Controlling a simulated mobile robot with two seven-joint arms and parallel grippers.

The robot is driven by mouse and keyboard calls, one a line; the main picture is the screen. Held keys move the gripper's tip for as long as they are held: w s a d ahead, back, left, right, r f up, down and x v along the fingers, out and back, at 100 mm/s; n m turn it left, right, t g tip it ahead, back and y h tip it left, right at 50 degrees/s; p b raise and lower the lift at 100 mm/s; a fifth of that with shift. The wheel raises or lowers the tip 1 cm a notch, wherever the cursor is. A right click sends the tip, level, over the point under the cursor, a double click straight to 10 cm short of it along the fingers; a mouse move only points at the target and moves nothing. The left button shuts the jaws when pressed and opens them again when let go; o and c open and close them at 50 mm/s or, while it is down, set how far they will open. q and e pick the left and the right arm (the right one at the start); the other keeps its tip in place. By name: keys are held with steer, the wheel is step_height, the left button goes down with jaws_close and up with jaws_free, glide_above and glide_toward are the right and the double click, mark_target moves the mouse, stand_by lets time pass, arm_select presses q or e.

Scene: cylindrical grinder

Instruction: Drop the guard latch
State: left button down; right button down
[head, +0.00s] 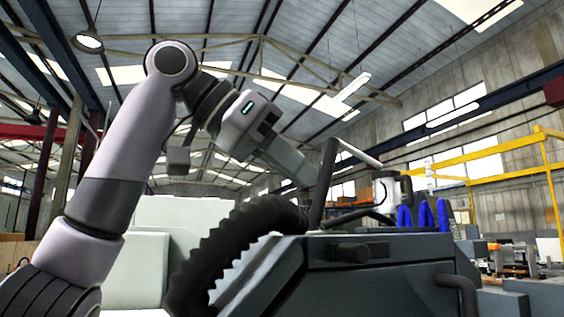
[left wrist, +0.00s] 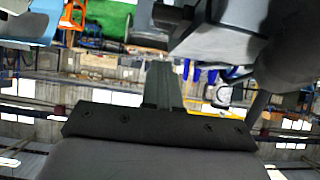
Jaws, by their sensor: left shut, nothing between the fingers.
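My left gripper (head: 308,178) reaches in from the upper left, above the grey grinder (head: 390,285). Its fingers are together with nothing between them; they also show in the left wrist view (left wrist: 163,70). In the head view the fingertips overlap or lie close beside a dark upright bar (head: 324,182) on top of the grinder; I cannot tell whether they touch. A pale rod (head: 358,153) runs to the right from near the bar's top. I cannot tell for sure which part is the guard latch. My right gripper is not in view.
A thick black ribbed hose (head: 222,250) curves in front of the grinder. Blue parts (head: 424,215) stand on its top at the right. A yellow frame (head: 500,150) stands behind. Above the machine is open air.

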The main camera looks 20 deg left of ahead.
arm_select(q)
steer(key=w+d+f, duration=0.3)
steer(key=f, duration=0.4)
steer(key=shift+w+d, duration=0.35)
steer(key=shift+w, duration=0.05)
